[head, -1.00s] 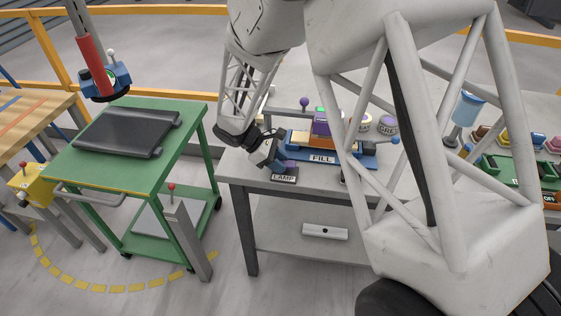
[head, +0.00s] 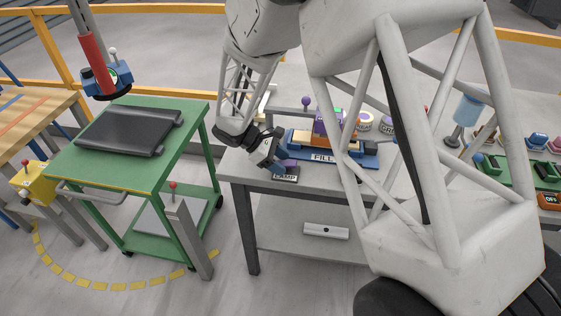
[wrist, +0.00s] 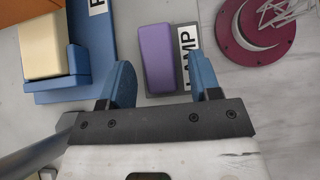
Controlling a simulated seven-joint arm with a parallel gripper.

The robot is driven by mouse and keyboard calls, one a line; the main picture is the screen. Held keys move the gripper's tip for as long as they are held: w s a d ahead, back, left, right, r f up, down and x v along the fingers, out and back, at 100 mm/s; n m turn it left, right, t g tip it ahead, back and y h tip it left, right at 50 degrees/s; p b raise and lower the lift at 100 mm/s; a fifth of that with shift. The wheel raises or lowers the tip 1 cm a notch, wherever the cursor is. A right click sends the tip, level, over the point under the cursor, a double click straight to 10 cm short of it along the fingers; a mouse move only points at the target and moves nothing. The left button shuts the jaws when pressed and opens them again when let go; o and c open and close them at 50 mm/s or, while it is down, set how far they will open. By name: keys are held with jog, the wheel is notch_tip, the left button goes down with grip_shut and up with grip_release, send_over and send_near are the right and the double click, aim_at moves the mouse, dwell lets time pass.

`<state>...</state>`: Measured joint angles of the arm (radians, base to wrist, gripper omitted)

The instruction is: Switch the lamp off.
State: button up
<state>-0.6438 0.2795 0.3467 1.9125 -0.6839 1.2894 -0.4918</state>
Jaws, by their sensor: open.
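The lamp switch is a purple rocker block (wrist: 157,57) on a dark grey base (wrist: 187,73) with a white plate reading LAMP. In the wrist view it lies just ahead of my gripper (wrist: 162,82), between the lines of the two blue fingers. The fingers are apart with nothing held between them. In the head view the LAMP plate (head: 285,178) shows at the front left edge of the grey table, with my gripper (head: 284,165) right over it and hiding part of the switch. I cannot tell whether the fingers touch it. No lamp can be made out for certain.
A blue FILL unit (head: 345,160) with a cream block (wrist: 43,45) stands beside the switch. A maroon disc with a crescent (wrist: 262,30) lies on its other side. A green cart (head: 175,180) stands left of the grey table (head: 237,170), with a gap between.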

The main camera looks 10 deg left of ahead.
jog(key=shift+v, duration=3.85)
jog(key=s+d+r+m+g+y, duration=0.1)
jog(key=s+d+r+m+y, duration=0.3)
jog(key=d+r, duration=0.6)
jog(key=s+d+r+m+y, duration=0.2)
jog(key=s+d+r+m, duration=0.35)
jog(key=d, duration=0.75)
jog(key=s+d+r+m+t+y, duration=0.1)
jog(key=s+d+m, duration=0.3)
jog(key=s, duration=0.5)
jog(key=s+d+r+m+t+y, duration=0.2)
jog(key=s+d+r+m, duration=0.1)
jog(key=s+d, duration=0.6)
jog(key=shift+s+d+m+t+y, duration=0.15)
jog(key=shift+s+m+t+y, duration=0.25)
jog(key=shift+m, duration=0.45)
jog(key=shift+c, duration=0.3)
